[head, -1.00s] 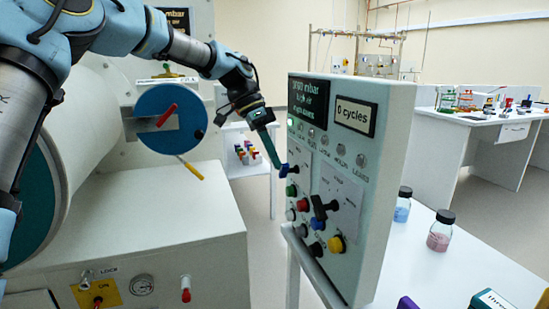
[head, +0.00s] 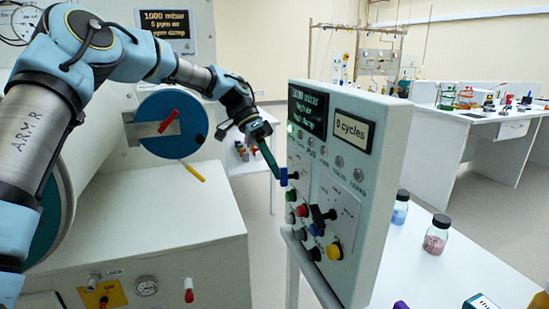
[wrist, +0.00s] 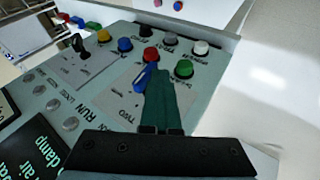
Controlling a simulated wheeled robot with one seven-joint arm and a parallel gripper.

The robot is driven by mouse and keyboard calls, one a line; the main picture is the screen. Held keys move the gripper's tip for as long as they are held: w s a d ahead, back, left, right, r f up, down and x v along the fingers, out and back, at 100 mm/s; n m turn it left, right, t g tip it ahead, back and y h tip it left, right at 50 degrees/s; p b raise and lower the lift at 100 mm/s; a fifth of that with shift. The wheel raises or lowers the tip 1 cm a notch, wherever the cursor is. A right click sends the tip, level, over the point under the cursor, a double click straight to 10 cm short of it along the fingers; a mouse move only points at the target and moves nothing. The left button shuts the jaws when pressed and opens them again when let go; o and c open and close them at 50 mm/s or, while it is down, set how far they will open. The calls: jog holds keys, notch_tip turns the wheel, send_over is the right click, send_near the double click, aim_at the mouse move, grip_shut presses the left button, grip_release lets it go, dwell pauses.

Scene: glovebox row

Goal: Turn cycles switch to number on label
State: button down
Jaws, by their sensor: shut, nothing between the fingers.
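The control panel (head: 365,190) stands upright with a small display reading "0 cycles" (head: 353,129). A blue switch knob (head: 289,176) sits at the panel's left side, on a pale labelled plate; it also shows in the wrist view (wrist: 144,78). The plate's print near the knob seems to begin "CYC" (wrist: 124,117), but its numbers are too small to read. My gripper (head: 277,177) has green fingers, shut with nothing held. In the wrist view the fingertips (wrist: 156,80) are right beside the blue knob; I cannot tell whether they touch it.
A black switch (head: 321,217) and red (head: 302,210), green (head: 291,194) and yellow (head: 334,250) buttons stick out close by. A rail (head: 312,268) runs along the panel's lower front. Jars (head: 436,236) stand on the bench behind. Left is a white chamber with a blue round door (head: 172,146).

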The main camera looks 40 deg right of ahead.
jog(key=shift+f, duration=0.4)
dwell(0.3)
jog(key=shift+r, duration=0.1)
